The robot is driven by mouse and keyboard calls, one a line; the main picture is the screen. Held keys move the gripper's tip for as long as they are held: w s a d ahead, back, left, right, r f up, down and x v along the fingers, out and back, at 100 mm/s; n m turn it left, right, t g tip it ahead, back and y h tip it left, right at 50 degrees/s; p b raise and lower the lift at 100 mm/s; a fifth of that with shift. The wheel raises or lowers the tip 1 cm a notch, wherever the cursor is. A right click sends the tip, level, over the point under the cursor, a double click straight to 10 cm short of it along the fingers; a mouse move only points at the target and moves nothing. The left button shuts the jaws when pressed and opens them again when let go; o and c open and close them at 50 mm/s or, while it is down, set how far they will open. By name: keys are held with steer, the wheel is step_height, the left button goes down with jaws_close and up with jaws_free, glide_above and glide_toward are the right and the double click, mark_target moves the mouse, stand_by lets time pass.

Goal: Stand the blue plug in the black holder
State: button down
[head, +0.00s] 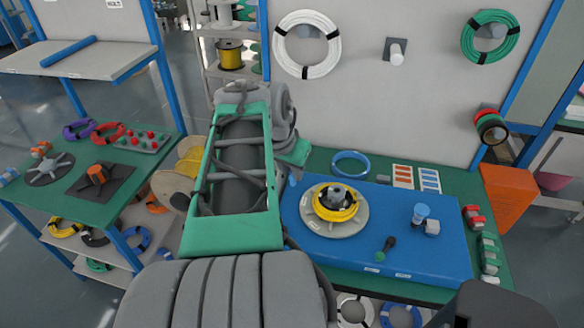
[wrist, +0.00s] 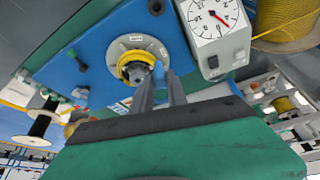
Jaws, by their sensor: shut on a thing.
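My gripper (wrist: 158,86) is shut on the blue plug (wrist: 159,77), which shows between its two grey fingers in the wrist view. In the head view my arm hides most of the gripper; a small blue bit (head: 292,180), seemingly the plug, shows at its lower edge. A round black piece (wrist: 156,7), seemingly the black holder, sits on the blue mat at the top of the wrist view, apart from the plug. My arm hides that spot in the head view. Whether the plug touches anything below it, I cannot tell.
A grey disc with a yellow coil (head: 336,204) lies on the blue mat (head: 330,250), close to the plug in the wrist view. A white dial gauge (wrist: 217,28) stands beside the mat.

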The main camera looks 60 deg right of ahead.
step_height(320, 180, down, 6)
steer(key=b, duration=0.4)
steer(key=shift+r, duration=0.1)
steer(key=a, duration=0.1)
steer(key=w+a, duration=0.2)
steer(key=shift+a+r, duration=0.1)
steer(key=shift+a, duration=0.3)
steer(key=shift+f+b, duration=4.9)
steer(key=shift+f, duration=0.8)
steer(key=shift+f+b, duration=0.35)
steer(key=c, duration=1.2)
jaws_free()
steer(key=shift+c, duration=0.2)
